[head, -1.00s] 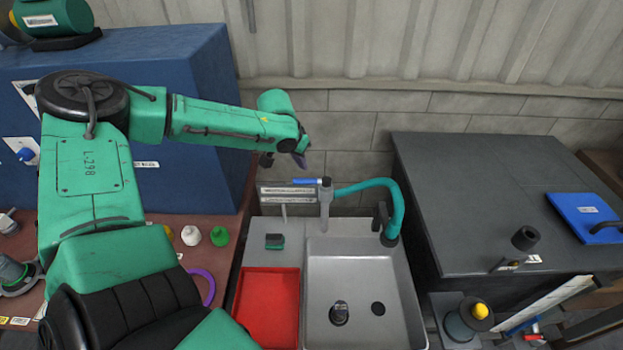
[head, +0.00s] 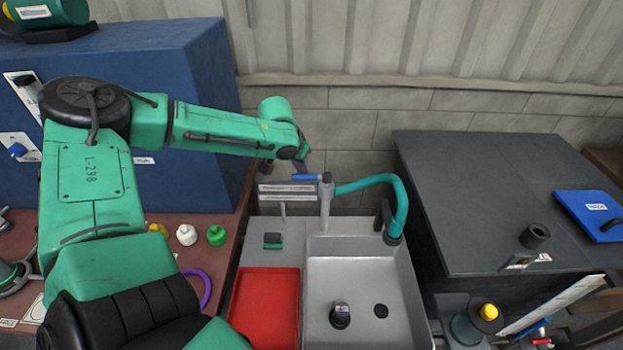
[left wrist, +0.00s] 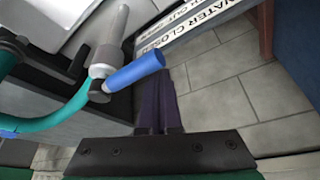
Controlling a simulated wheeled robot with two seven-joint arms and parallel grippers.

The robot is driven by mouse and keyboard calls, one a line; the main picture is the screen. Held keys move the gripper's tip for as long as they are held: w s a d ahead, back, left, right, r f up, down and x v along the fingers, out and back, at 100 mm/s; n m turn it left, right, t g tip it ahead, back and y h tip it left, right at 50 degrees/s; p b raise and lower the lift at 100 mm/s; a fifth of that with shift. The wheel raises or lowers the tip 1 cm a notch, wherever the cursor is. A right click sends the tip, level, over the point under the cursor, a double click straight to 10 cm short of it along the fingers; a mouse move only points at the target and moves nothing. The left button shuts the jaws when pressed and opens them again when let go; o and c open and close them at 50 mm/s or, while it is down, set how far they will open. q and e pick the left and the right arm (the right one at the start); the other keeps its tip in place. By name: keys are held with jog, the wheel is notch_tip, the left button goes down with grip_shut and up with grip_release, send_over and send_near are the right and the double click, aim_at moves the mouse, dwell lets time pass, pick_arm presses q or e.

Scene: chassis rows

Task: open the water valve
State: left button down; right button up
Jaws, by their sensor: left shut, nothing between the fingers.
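The water valve's blue lever handle (head: 306,177) sits on top of a grey upright pipe (head: 325,203) behind the sink, pointing left. In the left wrist view the blue handle (left wrist: 134,72) lies just left of the fingertips. My left gripper (head: 302,168) is at the handle's left end; its dark fingers (left wrist: 160,82) are shut with nothing between them. They look very close to the handle's tip, but I cannot tell whether they touch. A white sign (left wrist: 200,25) with partly readable "WATER CLOSE" lettering is behind the valve. My right gripper is not in view.
A teal hose (head: 372,181) arches from the pipe towards the right. The grey sink (head: 360,265) and a red tray (head: 265,305) are below. A tiled wall (head: 350,130) is close behind; a dark cabinet (head: 470,170) stands right.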

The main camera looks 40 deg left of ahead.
pick_arm(q)
jog(key=shift+r, duration=0.1)
jog(key=shift+s+d+p, duration=0.3)
jog(key=shift+s+d, duration=0.25)
jog(key=shift+s, duration=0.25)
